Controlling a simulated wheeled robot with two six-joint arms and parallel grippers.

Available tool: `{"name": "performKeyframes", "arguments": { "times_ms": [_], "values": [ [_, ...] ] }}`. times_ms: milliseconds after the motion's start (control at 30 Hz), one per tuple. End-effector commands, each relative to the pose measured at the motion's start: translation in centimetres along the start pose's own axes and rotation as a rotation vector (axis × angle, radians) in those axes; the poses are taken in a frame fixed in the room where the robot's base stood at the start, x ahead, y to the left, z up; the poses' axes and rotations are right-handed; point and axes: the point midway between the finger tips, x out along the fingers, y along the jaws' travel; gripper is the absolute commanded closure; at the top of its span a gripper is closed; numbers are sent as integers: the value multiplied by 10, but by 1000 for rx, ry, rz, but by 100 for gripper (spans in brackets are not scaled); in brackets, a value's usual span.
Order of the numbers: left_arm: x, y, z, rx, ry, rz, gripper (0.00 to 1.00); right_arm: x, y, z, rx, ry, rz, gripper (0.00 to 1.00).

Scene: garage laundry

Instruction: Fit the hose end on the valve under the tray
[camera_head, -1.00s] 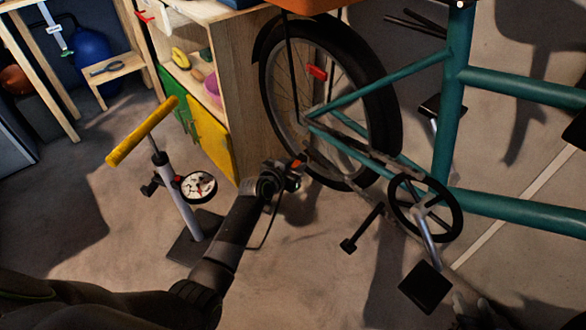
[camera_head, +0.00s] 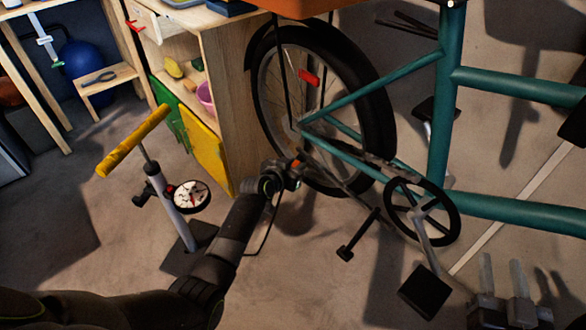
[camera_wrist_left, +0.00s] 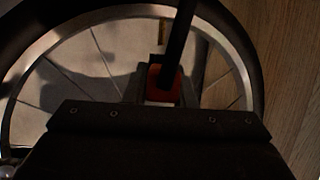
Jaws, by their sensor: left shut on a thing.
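My left gripper (camera_head: 292,172) is shut on the orange-red hose end (camera_head: 298,161), low beside the rear wheel (camera_head: 376,100). In the left wrist view the red hose end (camera_wrist_left: 164,84) sits between the fingers, with a black hose crossing in front of the wheel. A small brass-coloured stub (camera_wrist_left: 162,32) by the rim there may be the valve; it is apart from the hose end. I cannot make out the valve in the head view. The orange tray (camera_head: 300,8) is above the wheel. My right gripper (camera_head: 503,285) is open and empty at bottom right.
The floor pump (camera_head: 172,207) with yellow handle and gauge stands left of my left arm. A wooden cabinet (camera_head: 240,110) is close behind the wheel. The bike's pedal (camera_head: 425,291) and crank lie between my grippers. A red reflector-like piece (camera_head: 309,77) is on the wheel.

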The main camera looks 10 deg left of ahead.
Motion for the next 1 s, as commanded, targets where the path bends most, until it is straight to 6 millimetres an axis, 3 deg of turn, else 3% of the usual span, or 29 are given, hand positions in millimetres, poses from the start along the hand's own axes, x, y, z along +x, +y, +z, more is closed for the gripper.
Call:
{"name": "performKeyframes", "arguments": {
  "times_ms": [533,1000],
  "values": [
    [15,0,-5,0,0,0,99,-2,-2,-54,-49,307,4,64],
    [25,0,-10,0,0,0,99,-18,-8,-97,-92,567,-2,64]
  ]
}}
